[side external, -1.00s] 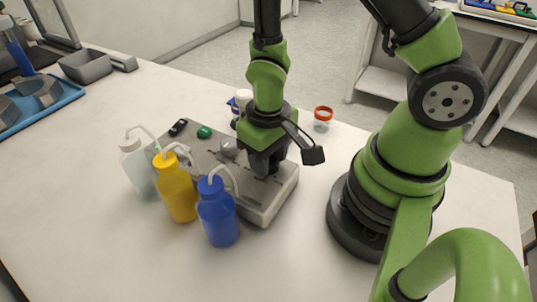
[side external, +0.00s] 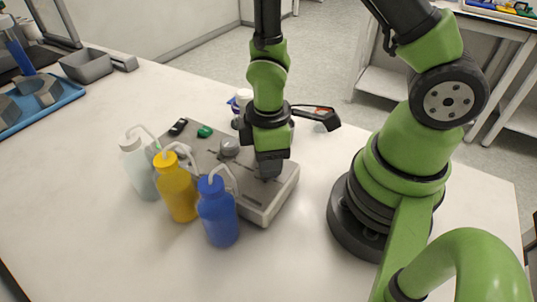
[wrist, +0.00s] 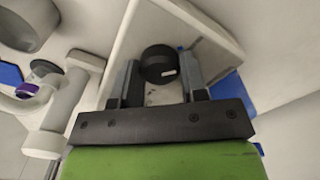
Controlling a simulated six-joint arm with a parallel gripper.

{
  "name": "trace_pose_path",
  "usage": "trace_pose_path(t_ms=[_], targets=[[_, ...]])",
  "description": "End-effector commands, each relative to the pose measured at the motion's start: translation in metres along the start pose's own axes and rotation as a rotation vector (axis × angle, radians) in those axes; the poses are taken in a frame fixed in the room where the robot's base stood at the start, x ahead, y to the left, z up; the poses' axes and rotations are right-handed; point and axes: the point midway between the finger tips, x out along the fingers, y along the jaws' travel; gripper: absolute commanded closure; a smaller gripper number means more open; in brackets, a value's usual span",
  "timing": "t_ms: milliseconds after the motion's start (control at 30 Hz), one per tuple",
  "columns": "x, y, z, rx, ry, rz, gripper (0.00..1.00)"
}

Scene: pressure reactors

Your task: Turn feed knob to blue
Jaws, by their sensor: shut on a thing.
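The grey panel box (side external: 258,207) sits on the table in the side view. My gripper (side external: 270,170) points straight down at its right end and hides the knob there. In the wrist view a round black knob (wrist: 158,62) with a small white mark sits between the two fingers of my gripper (wrist: 159,78). The fingers are closed on the knob's sides. I take it as the feed knob; its label is not readable. I cannot tell which colour the white mark points to.
White (side external: 138,170), yellow (side external: 176,190) and blue (side external: 218,214) wash bottles stand along the box's front left side, close to my gripper. A green knob (side external: 205,131), a grey round part (side external: 229,147) and a black switch (side external: 178,127) are further left. The front table is clear.

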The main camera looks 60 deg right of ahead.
Motion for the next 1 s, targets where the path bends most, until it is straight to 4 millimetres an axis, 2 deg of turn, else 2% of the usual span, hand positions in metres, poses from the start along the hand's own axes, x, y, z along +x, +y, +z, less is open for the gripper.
trace_pose_path(t_ms=[367,933,967,1000], targets=[[-0.0005,-0.0002,-0.0002,-0.17,0.001,0.001,0.84],[-0.0004,-0.0003,-0.0003,-0.2,0.002,0.001,0.84],[-0.0004,-0.0003,-0.0003,-0.2,0.002,0.001,0.56],[-0.0004,-0.0002,-0.0003,-0.2,0.002,0.001,0.46]])
